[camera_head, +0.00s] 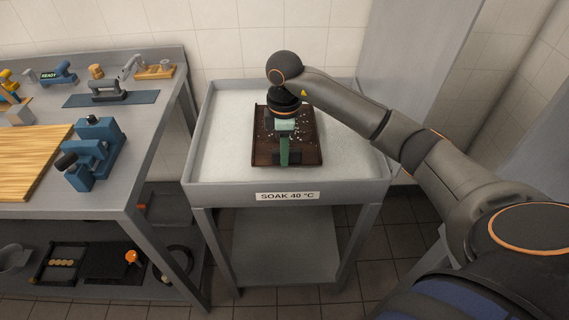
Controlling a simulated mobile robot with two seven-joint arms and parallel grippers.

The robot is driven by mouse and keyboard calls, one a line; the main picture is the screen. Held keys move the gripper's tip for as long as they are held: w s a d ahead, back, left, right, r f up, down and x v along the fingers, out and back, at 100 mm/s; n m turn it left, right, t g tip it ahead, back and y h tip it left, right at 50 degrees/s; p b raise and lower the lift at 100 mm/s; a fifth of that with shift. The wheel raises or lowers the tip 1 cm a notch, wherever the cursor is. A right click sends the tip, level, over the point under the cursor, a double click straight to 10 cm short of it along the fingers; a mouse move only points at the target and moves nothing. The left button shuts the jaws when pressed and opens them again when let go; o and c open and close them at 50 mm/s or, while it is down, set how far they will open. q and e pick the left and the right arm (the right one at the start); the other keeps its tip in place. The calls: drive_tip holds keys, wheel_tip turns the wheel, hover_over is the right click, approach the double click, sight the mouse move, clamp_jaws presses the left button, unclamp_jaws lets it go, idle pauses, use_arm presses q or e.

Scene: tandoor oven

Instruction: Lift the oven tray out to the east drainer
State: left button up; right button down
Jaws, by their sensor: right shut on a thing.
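The dark brown oven tray (262,150) lies in the pale basin of a grey sink stand labelled "SOAK 40 °C". White specks are scattered over it. My right gripper (284,121) points down over the middle of the tray, and my wrist hides most of its fingers. It is shut on a green tool (284,152), whose long narrow part reaches over the tray toward its near edge. I cannot tell whether the tool touches the tray. My left gripper is out of view. No drainer can be made out.
The sink stand's raised rim (202,135) surrounds the basin, with a lower shelf (285,255) beneath. A grey workbench (150,140) at the left holds a blue clamp-like device (95,150), a wooden board (35,160) and several tools. A tall grey panel (410,60) stands behind my right arm.

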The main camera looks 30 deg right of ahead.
drive_tip(key=shift+r, duration=1)
drive_tip(key=shift+r, duration=0.1)
drive_tip(key=shift+r+p, duration=1.95)
drive_tip(key=shift+p, duration=0.05)
drive_tip(key=shift+f, duration=0.1)
